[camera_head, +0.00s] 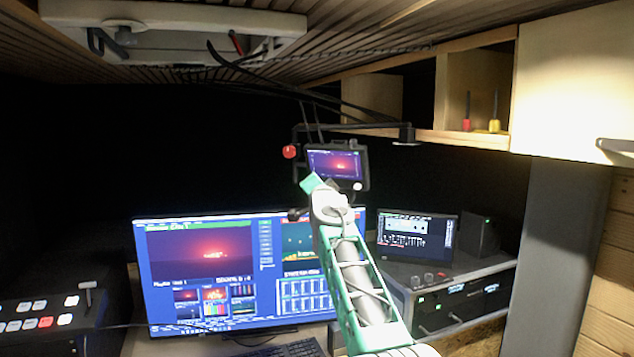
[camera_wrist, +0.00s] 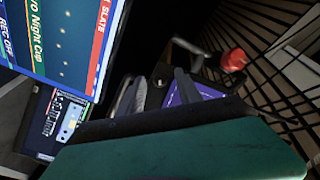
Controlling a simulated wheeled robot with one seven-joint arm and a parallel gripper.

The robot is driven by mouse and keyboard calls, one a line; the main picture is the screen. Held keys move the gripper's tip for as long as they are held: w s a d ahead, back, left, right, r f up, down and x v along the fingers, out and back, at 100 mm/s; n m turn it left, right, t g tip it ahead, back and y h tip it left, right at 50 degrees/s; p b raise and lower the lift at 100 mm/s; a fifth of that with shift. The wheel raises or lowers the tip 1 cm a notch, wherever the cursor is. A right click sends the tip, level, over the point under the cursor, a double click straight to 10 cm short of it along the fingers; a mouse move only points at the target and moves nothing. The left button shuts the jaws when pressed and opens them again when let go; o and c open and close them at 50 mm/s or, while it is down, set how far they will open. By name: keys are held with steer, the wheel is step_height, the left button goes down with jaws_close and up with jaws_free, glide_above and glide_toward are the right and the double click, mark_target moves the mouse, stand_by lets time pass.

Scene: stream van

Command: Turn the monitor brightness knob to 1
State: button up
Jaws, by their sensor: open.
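A small monitor (camera_head: 336,164) hangs from an overhead arm, with a lit red and purple screen. A small pale round knob (camera_head: 357,187) sits at its lower right corner; I cannot read any marking on it. My gripper (camera_head: 318,186) is in front of the monitor's lower left part and hides some of it. In the wrist view my gripper (camera_wrist: 157,90) is open, its two grey fingers apart and pointing toward the monitor (camera_wrist: 184,93). A dark rounded part shows between the fingers; I cannot tell whether it is the knob or whether they touch it.
A red knob (camera_head: 289,151) sticks out left of the small monitor and shows in the wrist view (camera_wrist: 234,60). A large screen (camera_head: 200,262) stands below left, and a smaller screen (camera_head: 415,238) right. A wooden shelf (camera_head: 455,138) is above right.

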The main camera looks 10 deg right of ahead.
jaws_close()
stand_by(0.4)
